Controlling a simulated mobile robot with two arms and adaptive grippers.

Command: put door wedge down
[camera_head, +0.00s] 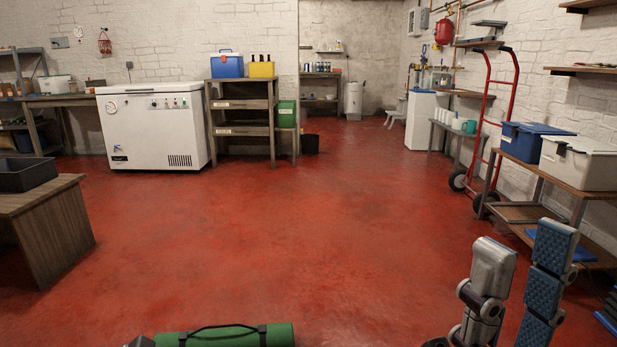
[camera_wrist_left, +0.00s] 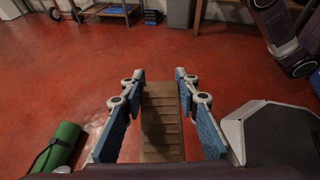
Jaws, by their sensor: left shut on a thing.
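The door wedge (camera_wrist_left: 161,128) is a brown, wooden-looking piece with crosswise ridges, seen in the left wrist view. My left gripper (camera_wrist_left: 160,78) is shut on it, with a blue-padded finger on each side. The wedge is held above the red floor. The head view does not clearly show the wedge or my left gripper. My right gripper (camera_head: 525,252) stands at the lower right of the head view, its fingers apart and nothing between them.
A green roll with black straps (camera_head: 225,336) lies on the floor at the bottom. A wooden table with a dark tray (camera_head: 28,172) stands left. A white chest freezer (camera_head: 150,130) is at the back, a red hand truck (camera_head: 490,130) and shelf (camera_head: 560,178) right. The middle floor is clear.

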